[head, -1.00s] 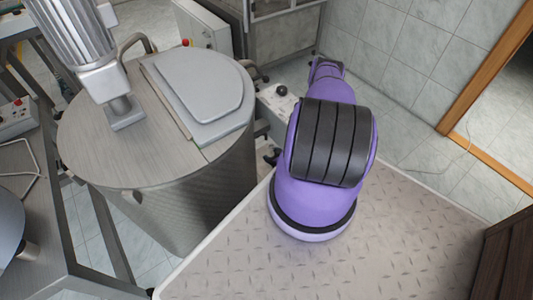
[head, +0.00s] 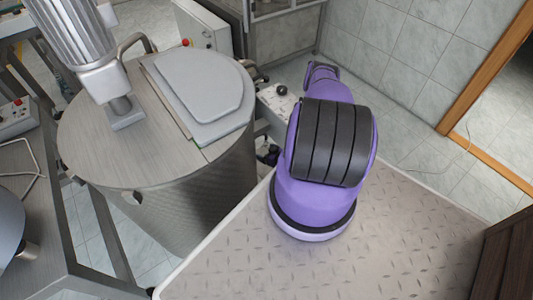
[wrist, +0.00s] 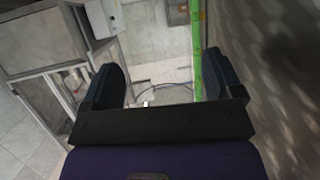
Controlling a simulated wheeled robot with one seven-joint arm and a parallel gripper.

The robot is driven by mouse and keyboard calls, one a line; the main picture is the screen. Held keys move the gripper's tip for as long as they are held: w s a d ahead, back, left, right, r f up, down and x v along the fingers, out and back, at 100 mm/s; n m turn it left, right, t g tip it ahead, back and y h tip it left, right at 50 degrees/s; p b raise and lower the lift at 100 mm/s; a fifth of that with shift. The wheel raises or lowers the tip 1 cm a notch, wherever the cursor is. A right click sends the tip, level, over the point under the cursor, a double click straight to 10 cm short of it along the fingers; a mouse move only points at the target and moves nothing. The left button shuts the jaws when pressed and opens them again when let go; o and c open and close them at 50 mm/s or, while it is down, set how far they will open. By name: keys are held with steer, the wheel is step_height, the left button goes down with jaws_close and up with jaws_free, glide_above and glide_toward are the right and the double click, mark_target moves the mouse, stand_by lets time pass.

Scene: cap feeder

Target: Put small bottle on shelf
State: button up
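In the wrist view my gripper (wrist: 161,78) is open. Its two dark fingers stand wide apart, with nothing held between them. Past the fingers I see pale floor, a thin dark curved line and a small white spot too small to identify. In the head view a dark part low beside the steel vat looks like my gripper (head: 268,152), mostly hidden by my purple arm. I cannot make out a small bottle or a clear shelf in either view.
The steel vat (head: 170,180) with a flat lid (head: 205,90) stands left of my arm. A control box with a black knob (head: 280,98) is behind it. In the wrist view a grey-framed cabinet (wrist: 45,85) is left and a patterned metal wall (wrist: 275,70) is close right.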

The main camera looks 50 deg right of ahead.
steer(key=shift+r, duration=0.1)
steer(key=d+v, duration=0.1)
steer(key=v, duration=1.1)
steer(key=shift+a, duration=0.45)
steer(key=shift+d, duration=0.1)
